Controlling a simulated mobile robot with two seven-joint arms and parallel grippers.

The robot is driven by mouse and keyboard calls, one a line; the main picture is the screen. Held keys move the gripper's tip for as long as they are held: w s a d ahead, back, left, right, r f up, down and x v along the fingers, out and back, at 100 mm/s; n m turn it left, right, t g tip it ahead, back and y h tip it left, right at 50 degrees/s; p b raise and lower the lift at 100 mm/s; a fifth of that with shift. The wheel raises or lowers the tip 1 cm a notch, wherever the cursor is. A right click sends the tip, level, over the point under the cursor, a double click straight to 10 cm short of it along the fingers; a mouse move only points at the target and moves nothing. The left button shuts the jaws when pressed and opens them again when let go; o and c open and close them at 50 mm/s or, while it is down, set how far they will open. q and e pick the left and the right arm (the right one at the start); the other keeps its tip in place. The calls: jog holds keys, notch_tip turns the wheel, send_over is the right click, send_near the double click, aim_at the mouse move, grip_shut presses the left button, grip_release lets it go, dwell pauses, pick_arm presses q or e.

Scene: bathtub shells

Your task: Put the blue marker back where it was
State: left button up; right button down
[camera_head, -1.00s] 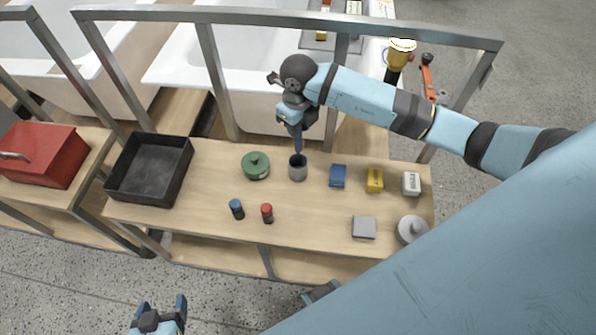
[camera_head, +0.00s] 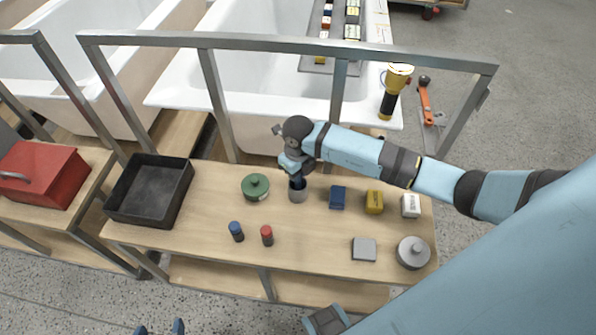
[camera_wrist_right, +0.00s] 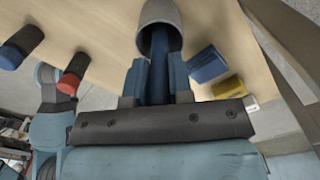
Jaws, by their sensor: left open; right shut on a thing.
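The blue marker (camera_wrist_right: 160,88) is a dark blue rod in the right wrist view. My right gripper (camera_wrist_right: 160,66) is shut on it. Its far end reaches into the mouth of the grey cup (camera_wrist_right: 160,12). In the head view the cup (camera_head: 298,196) stands on the wooden bench, with my right gripper (camera_head: 296,172) just above its rim. The marker's lower end is hidden inside the cup, so I cannot tell whether it touches the bottom. My left gripper (camera_head: 159,329) is open and empty at the bottom edge, with only its fingertips showing.
On the bench (camera_head: 200,226) stand a green lidded pot (camera_head: 255,188), blue box (camera_head: 338,197), yellow box (camera_head: 374,202), white box (camera_head: 410,206), blue-topped cylinder (camera_head: 236,231), red-topped cylinder (camera_head: 267,235), grey block (camera_head: 363,249), grey lidded pot (camera_head: 412,253) and black tray (camera_head: 150,190). A metal rail (camera_head: 280,43) runs behind.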

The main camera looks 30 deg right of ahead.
jog(key=shift+f, duration=0.1)
jog(key=c, duration=1.4)
grip_release()
jog(key=shift+f, duration=0.1)
jog(key=shift+c, duration=0.2)
jog(key=o, duration=0.4)
